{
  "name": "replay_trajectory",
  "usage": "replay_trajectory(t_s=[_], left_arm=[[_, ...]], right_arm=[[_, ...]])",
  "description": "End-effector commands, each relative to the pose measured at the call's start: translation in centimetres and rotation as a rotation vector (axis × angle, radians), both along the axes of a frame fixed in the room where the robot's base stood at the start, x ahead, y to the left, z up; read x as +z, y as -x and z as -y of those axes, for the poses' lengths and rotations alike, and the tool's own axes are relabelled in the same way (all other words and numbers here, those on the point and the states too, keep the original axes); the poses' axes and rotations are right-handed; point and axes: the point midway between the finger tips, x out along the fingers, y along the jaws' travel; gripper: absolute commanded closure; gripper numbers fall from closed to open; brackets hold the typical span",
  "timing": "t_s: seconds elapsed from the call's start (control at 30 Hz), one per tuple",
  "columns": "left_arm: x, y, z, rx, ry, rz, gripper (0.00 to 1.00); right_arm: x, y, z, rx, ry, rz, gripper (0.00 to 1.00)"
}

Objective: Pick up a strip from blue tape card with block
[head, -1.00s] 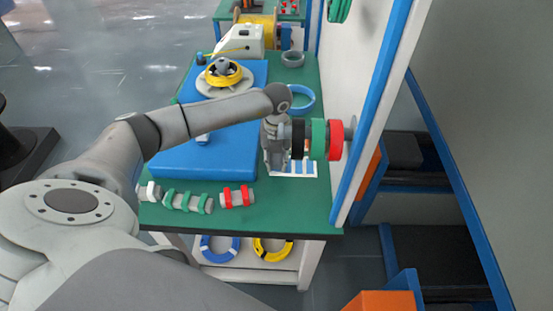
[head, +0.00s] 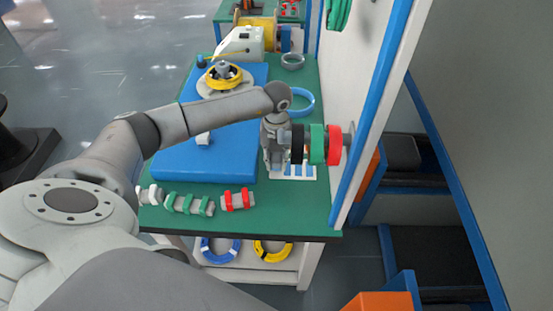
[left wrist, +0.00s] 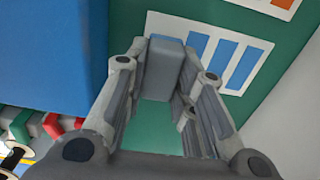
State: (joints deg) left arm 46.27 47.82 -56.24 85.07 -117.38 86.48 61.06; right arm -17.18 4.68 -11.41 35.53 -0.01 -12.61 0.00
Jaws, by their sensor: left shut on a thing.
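My left gripper (head: 271,163) is over the bench near a white card with blue tape strips (head: 294,173). In the left wrist view my left gripper (left wrist: 160,80) is shut on a grey block (left wrist: 163,68), which sits between the fingertips. The block's upper end has a bluish-grey face, and I cannot tell whether tape is on it. The blue tape card (left wrist: 238,62) lies right beside the block in that view, with several blue strips on it. The gap between block and card is hard to judge. My right gripper is not in view.
A blue mat (head: 205,157) lies left of the gripper. Black, green and red tape rolls (head: 317,144) hang on a holder close to its right. Blocks with green (head: 188,203) and red bands (head: 238,199) lie at the front. An orange-striped card (left wrist: 272,4) lies beyond the blue one.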

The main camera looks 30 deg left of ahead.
Motion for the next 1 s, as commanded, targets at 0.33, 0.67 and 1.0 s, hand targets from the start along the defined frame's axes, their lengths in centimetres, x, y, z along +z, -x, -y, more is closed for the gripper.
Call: replay_trajectory(t_s=[0.33, 0.67, 1.0], left_arm=[[4.1, -0.1, 0.0, 0.001, 0.0, 0.004, 0.97], [6.0, -0.1, 0.0, 0.001, 0.001, 0.003, 0.97], [5.9, -0.1, 0.0, 0.001, 0.0, 0.004, 0.97]], right_arm=[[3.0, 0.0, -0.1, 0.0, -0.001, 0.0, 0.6], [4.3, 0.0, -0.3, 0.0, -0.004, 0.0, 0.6], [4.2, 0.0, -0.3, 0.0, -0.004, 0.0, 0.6]])
